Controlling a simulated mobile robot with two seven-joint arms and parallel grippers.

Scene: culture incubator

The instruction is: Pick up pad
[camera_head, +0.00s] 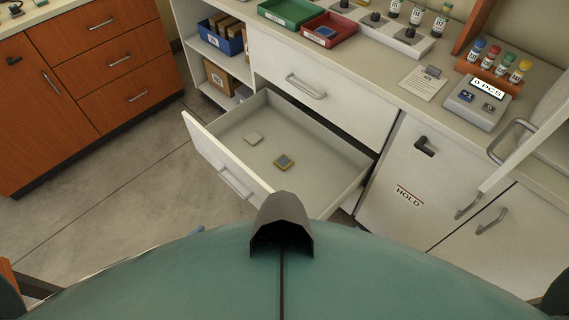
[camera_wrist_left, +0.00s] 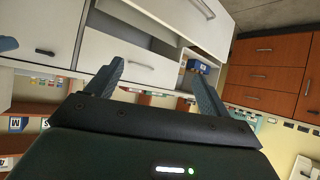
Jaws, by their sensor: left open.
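No pad shows in that view. Neither gripper can be made out in the head view.
A red tray (camera_head: 345,47) with a blue square piece and a green tray (camera_head: 268,14) stand on the counter above the drawer. A counter device (camera_head: 477,105) reads "0 PCS". A cabinet door marked HOLD (camera_head: 390,172) is right of the drawer. Orange drawers (camera_head: 105,60) stand left across clear floor.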

